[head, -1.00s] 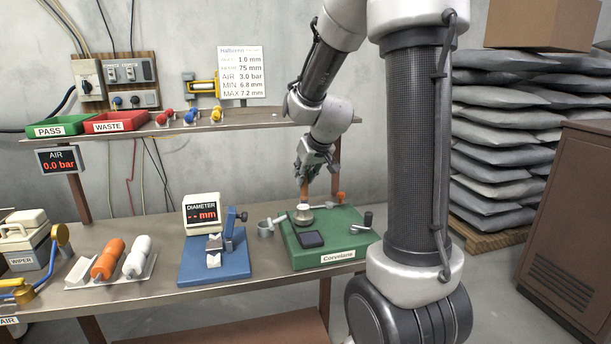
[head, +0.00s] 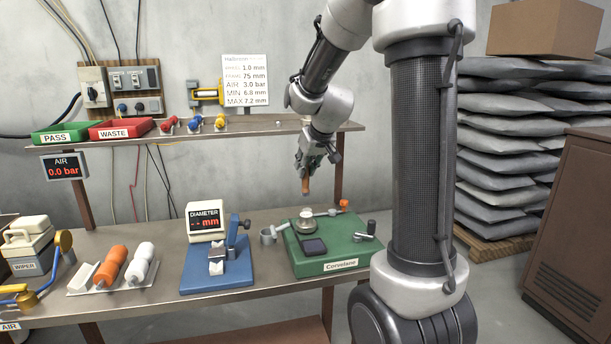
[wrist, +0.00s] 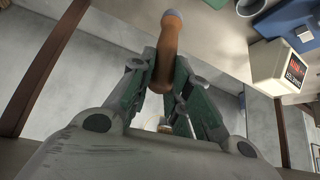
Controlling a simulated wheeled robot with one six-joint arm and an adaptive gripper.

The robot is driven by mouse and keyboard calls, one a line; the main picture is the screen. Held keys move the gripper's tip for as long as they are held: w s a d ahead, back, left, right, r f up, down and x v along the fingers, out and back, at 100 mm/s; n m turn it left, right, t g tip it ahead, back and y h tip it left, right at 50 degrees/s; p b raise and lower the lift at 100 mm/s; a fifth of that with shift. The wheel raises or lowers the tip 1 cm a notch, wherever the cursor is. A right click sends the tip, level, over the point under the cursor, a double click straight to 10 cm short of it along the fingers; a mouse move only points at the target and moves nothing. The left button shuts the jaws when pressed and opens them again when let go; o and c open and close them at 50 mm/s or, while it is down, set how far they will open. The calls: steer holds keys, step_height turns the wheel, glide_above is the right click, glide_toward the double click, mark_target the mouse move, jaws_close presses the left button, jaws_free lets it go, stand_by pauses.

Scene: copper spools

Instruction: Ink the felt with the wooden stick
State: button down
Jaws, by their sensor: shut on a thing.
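My gripper (head: 312,162) is shut on the brown wooden stick (head: 306,184) and holds it in the air above the green Corvelane base, with a clear gap below. In the wrist view the stick (wrist: 166,58) runs out from between the fingers and ends in a grey tip. The green base (head: 345,263) carries a dark square pad (head: 314,246), perhaps the felt, and a round metal piece (head: 305,222) with a pale top behind it. A small grey cup (head: 267,236) is at the base's left side.
A blue stand (head: 216,278) with the diameter display (head: 206,221) is left of the green base. A crank handle (head: 370,228) and an orange-knobbed lever (head: 343,205) rise from the base. The upper shelf (head: 255,128) runs behind.

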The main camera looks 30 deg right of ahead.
steer(key=shift+r, duration=1.05)
steer(key=shift+r, duration=1.5)
steer(key=shift+w+r, duration=0.1)
steer(key=shift+r, duration=0.1)
